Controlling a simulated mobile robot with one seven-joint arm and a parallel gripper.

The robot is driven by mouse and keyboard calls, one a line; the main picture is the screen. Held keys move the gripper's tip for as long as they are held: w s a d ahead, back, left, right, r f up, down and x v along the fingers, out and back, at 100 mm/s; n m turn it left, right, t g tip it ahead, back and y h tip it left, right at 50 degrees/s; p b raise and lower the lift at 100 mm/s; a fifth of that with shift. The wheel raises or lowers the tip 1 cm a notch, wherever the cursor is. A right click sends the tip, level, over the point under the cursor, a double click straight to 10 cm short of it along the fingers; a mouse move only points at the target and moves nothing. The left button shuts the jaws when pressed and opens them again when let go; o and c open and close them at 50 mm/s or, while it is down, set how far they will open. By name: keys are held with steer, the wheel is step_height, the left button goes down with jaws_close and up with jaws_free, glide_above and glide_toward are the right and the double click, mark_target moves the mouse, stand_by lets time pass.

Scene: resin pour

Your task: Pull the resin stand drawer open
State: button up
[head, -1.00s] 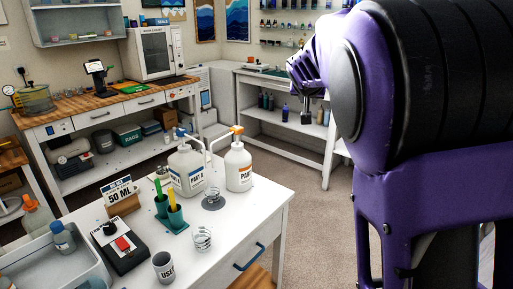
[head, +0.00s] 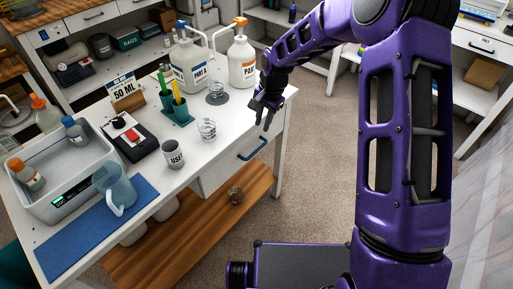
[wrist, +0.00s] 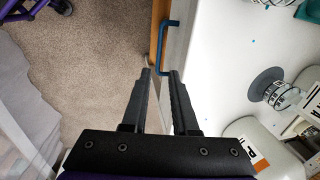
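The resin stand is a white table (head: 228,131) with a white drawer in its right end, which appears closed. The drawer's blue bar handle (head: 252,148) is in clear view. My gripper (head: 264,116) hangs by the table's right edge, above and slightly right of the handle in the picture. In the wrist view the handle (wrist: 162,42) lies just beyond the fingertips. My gripper (wrist: 159,73) is open there, with an empty gap between its two dark fingers. The fingers look apart from the handle. The drawer's inside is hidden.
On the tabletop stand two pump bottles (head: 242,66), a glass cup (head: 207,130), a "USED" cup (head: 173,153) and a scale (head: 130,136). A wooden lower shelf (head: 200,230) holds a small glass jar. The floor right of the table is open.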

mark_target(255, 151)
steer(key=f, duration=0.4)
steer(key=w+a+f, duration=0.1)
steer(key=f, duration=0.4)
steer(key=a+f+b, duration=0.1)
steer(key=f, duration=0.4)
steer(key=shift+w, duration=0.35)
jaws_close()
stand_by(0.6)
